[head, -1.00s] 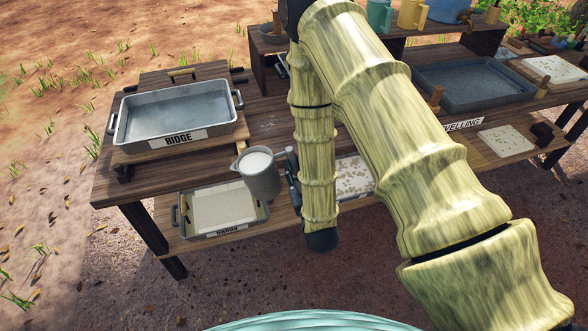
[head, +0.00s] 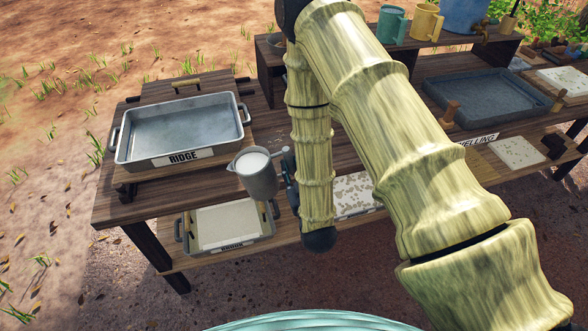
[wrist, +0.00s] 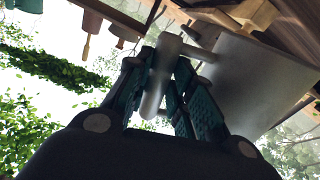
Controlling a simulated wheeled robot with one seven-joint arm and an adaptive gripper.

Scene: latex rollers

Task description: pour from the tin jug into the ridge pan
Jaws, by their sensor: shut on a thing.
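The tin jug (head: 258,179) is grey and holds white liquid close to its rim. It looks about upright, with its spout toward the left, in the air by the front edge of the bench. My gripper (head: 290,176), mostly hidden behind my arm in the head view, is shut on the jug's handle. The wrist view shows the fingers (wrist: 163,85) around the handle, with the jug's grey wall (wrist: 250,85) beyond. The ridge pan (head: 183,131), a grey metal tray labelled RIDGE, stands on the upper left of the bench, left of and behind the jug. Its inside looks empty.
A lower-shelf pan (head: 228,226) holding a pale slab sits below the jug. A speckled slab (head: 354,194) lies right of it, partly behind my arm. Green (head: 392,24) and yellow (head: 427,21) mugs stand on the back shelf. Another grey tray (head: 485,88) is at right.

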